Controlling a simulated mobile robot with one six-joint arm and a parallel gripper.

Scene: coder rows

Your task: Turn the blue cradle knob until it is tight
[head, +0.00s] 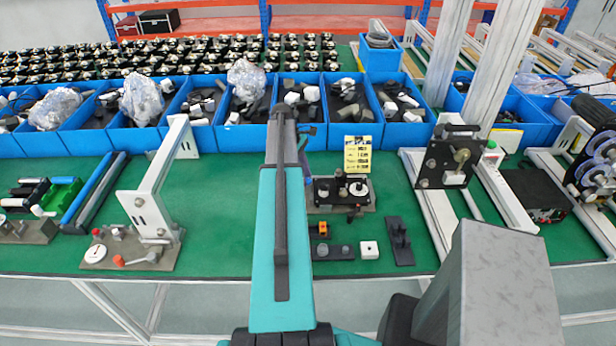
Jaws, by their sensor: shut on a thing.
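My teal arm (281,220) reaches up the middle of the head view over the green bench. A small blue-violet part (306,168) shows just right of the arm, at the left end of a dark fixture (325,207) with a white round knob (358,188). It may belong to the blue cradle, but most of that spot is covered. I cannot make out the blue cradle knob or its tightness.
A yellow label card (357,154) stands behind the fixture. Blue bins (242,137) line the back. A white-framed fixture (146,210) and a green cradle (64,192) are at left. A dark plate (399,240) and white block (369,250) lie in front. Green bench is clear left of my arm.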

